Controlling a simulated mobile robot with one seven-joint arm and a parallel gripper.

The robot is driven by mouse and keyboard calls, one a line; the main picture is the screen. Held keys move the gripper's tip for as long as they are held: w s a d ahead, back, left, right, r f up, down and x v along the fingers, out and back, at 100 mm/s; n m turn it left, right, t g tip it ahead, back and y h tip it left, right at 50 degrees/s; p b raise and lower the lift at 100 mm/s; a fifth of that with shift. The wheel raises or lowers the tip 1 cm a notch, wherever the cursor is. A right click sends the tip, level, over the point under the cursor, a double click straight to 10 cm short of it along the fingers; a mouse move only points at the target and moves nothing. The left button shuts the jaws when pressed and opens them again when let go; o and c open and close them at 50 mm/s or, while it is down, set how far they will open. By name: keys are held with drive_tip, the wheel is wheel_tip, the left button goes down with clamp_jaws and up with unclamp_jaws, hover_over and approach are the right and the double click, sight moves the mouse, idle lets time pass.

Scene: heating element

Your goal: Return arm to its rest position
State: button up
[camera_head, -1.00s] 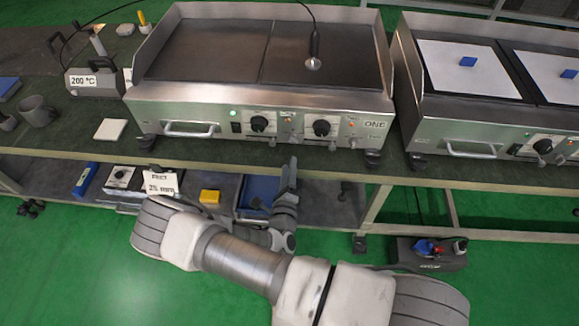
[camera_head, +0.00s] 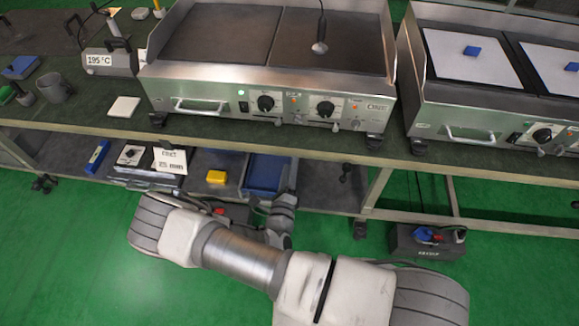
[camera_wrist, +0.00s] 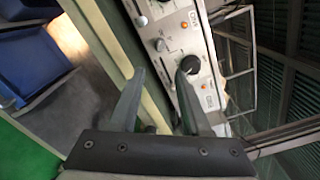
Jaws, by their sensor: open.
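My arm (camera_head: 240,258) is folded across the bottom of the head view, in front of the bench. The wrist end (camera_head: 283,212) hangs below the bench edge by the lower shelf; its fingers are hard to make out there. In the wrist view my gripper (camera_wrist: 160,98) is open, with two spread fingers and nothing visible between them. Beyond the fingers, the griddle's front panel (camera_wrist: 198,75) with its knobs shows tilted. The steel griddle (camera_head: 265,95) stands on the bench with a green light lit. A black-handled probe (camera_head: 320,46) rests on its plate.
The bench's front edge (camera_head: 230,143) runs just above my arm. The lower shelf holds a blue bin (camera_head: 265,174), a yellow block (camera_head: 217,177) and a white card (camera_head: 170,160). A second griddle (camera_head: 460,108) stands right. A display (camera_head: 103,61) reads 195 °C.

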drive_tip(key=shift+s, duration=0.3)
idle(0.5)
drive_tip(key=s+d+r+m+g+h+p, duration=0.25)
drive_tip(key=d+r+m+g+h, duration=0.25)
drive_tip(key=d+r+m+g, duration=0.6)
drive_tip(key=s+d+r+m+g+h+p, duration=0.1)
drive_tip(key=s+d+r+m+g+h, duration=0.35)
drive_tip(key=r+m, duration=1.2)
drive_tip(key=s+r+m+t+y+p, duration=0.1)
drive_tip(key=s+r+m+y+p, duration=0.1)
drive_tip(key=s+r+m+y, duration=0.3)
drive_tip(key=s+r+m+t+y+p, duration=0.2)
drive_tip(key=s+r+m+y, duration=0.4)
drive_tip(key=r+m, duration=0.8)
drive_tip(key=shift+s+d+r, duration=0.2)
drive_tip(key=shift+s+r, duration=0.6)
drive_tip(key=shift+r, duration=0.1)
